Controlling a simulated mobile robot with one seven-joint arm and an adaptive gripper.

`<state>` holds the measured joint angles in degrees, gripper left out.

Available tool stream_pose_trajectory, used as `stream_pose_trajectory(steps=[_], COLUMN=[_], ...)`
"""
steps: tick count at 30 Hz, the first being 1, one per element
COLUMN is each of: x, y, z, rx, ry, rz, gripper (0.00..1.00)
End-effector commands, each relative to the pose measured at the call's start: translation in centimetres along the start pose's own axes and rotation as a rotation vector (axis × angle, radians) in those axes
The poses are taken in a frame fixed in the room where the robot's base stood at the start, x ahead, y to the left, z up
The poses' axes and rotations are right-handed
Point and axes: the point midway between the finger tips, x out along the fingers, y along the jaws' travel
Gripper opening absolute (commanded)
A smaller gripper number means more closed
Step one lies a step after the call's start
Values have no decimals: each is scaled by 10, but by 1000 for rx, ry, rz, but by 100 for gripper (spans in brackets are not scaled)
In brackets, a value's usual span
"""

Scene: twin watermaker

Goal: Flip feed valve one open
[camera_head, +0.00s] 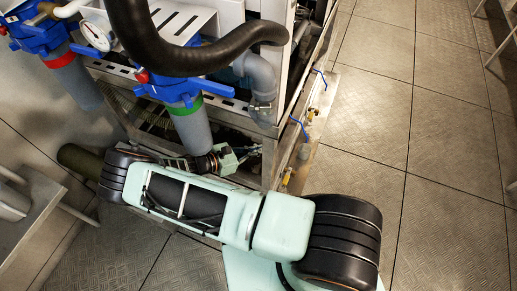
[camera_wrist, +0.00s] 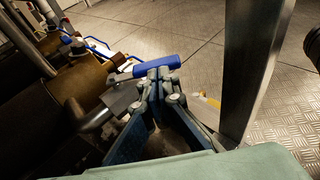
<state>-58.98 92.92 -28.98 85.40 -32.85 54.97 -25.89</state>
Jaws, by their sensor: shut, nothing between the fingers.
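A blue valve lever (camera_wrist: 157,65) lies across the tips of my gripper (camera_wrist: 158,78) in the wrist view. The gripper's fingers are together with nothing between them, and the lever is right at or just beyond the tips; I cannot tell whether they touch. A metal valve body and pipe (camera_wrist: 118,96) sit left of the fingers. In the head view my gripper (camera_head: 252,150) is low beside the frame's corner post, and the lever at its tips cannot be made out. I see no label showing which lever is feed valve one.
More blue levers show along the skid's side (camera_head: 300,127), (camera_head: 320,78). A metal post (camera_wrist: 250,75) stands close to the right of my gripper. A yellow handle (camera_wrist: 207,100) is near the post. Blue-topped filter housings (camera_head: 185,95) and a black hose (camera_head: 190,55) are above.

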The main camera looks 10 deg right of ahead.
Motion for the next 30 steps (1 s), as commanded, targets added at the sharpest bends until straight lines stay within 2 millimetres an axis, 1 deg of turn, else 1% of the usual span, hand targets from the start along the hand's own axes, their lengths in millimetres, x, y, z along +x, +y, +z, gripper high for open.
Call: stream_pose_trajectory(steps=[20, 30], x=[8, 20], y=[-5, -11], z=[4, 7], rx=[-35, -34], ry=[-1, -2], rz=[107, 102], gripper=[0, 0])
